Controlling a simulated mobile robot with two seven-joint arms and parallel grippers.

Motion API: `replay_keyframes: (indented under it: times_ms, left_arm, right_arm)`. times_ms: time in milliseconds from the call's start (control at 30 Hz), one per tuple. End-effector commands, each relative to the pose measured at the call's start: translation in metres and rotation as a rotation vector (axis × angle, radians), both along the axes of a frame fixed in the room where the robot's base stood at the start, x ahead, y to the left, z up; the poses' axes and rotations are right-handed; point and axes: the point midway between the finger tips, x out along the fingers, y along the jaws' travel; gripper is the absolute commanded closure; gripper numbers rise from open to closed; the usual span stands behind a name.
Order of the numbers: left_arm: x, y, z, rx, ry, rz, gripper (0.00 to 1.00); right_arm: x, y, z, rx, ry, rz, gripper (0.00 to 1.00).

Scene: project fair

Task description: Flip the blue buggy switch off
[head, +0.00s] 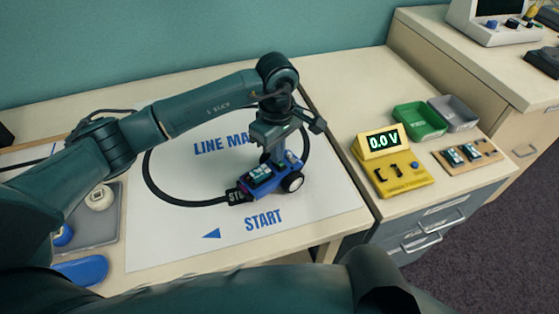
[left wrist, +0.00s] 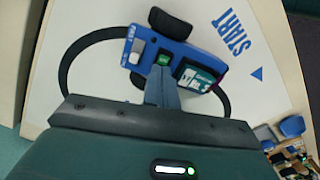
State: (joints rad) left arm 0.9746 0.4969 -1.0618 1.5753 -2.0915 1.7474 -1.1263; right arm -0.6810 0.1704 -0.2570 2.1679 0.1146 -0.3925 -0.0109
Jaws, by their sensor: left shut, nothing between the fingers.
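The blue buggy (head: 257,189) sits on the white line mat, on the black track line near the word START. It carries a dark-framed module and black wheels with pale hubs. My left gripper (head: 275,157) points down over the buggy from above, shut and empty. In the left wrist view the buggy (left wrist: 181,52) lies just beyond the shut fingertips (left wrist: 161,77). A small green patch (left wrist: 163,59), which may be the switch, shows right at the fingertips; I cannot tell whether they touch it. A small white part (left wrist: 137,50) is beside it. My right gripper is out of view.
The mat (head: 310,207) is otherwise clear around the buggy. To the right stand a yellow meter reading 0.0 V (head: 397,182), a green tray (head: 419,121), a grey tray (head: 455,112) and a wooden board with parts (head: 480,168). A grey tray (head: 95,233) lies at left.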

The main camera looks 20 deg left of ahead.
Motion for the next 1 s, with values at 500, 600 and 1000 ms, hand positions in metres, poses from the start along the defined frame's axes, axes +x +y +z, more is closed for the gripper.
replay_keyframes:
  times_ms: [500, 600, 1000]
  left_arm:
    - [0.001, 0.0, 0.046, 0.0, -0.005, -0.001, 1.0]
    - [0.001, 0.0, 0.055, 0.0, -0.005, 0.0, 1.0]
    - [0.001, 0.0, 0.064, -0.001, -0.004, 0.0, 1.0]
  right_arm:
    - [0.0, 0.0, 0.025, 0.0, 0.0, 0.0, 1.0]
    - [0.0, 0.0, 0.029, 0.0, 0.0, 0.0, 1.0]
    - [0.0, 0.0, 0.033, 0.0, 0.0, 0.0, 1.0]
